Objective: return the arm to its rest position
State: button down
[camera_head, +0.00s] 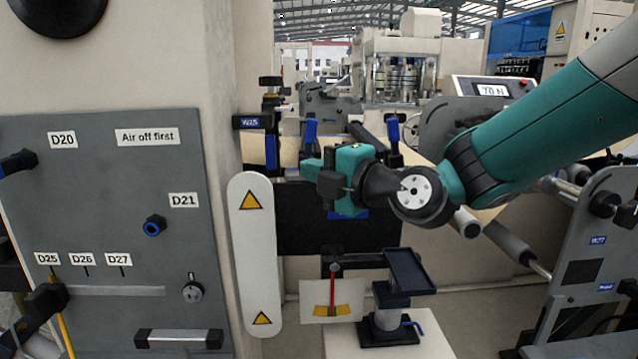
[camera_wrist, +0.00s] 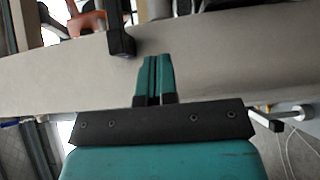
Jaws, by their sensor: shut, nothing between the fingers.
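My gripper (camera_head: 309,168) is at the left end of my teal and black arm, which reaches in from the right edge in the head view. The gripper is in mid-air, in front of the machine and right of the white guard plate (camera_head: 257,255) with yellow warning triangles. In the wrist view, the two teal fingers of my gripper (camera_wrist: 155,78) lie side by side, shut and empty. A beige surface (camera_wrist: 60,85) lies beyond the fingers. A dark post (camera_wrist: 120,32) is just left of the fingertips in that view.
A grey panel (camera_head: 110,220) with labels and knobs fills the left. Below my gripper are a dark tray stand (camera_head: 408,272) and a small gauge card (camera_head: 332,302). Rollers (camera_head: 515,245) and a grey side plate (camera_head: 585,255) stand at the right. A display (camera_head: 492,90) reads 70 N.

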jog(key=s+d+m+g+h+p, duration=0.2)
jog(key=s+m, duration=0.4)
jog(key=s, duration=0.3)
jog(key=s+d+f+m+g+h+p, duration=0.1)
jog(key=s+d+m+g+h+p, duration=0.2)
jog(key=s, duration=0.7)
jog(key=s+d+f+m+g+h+p, duration=0.1)
jog(key=s+d+m+g+h+p, duration=0.2)
jog(key=s+d+m+g, duration=0.3)
jog(key=s+m+g+p, duration=0.1)
jog(key=s+m+g, duration=0.1)
jog(key=s+m, duration=0.1)
jog(key=shift+s+d+m, duration=0.15)
jog(key=shift+m, duration=0.75)
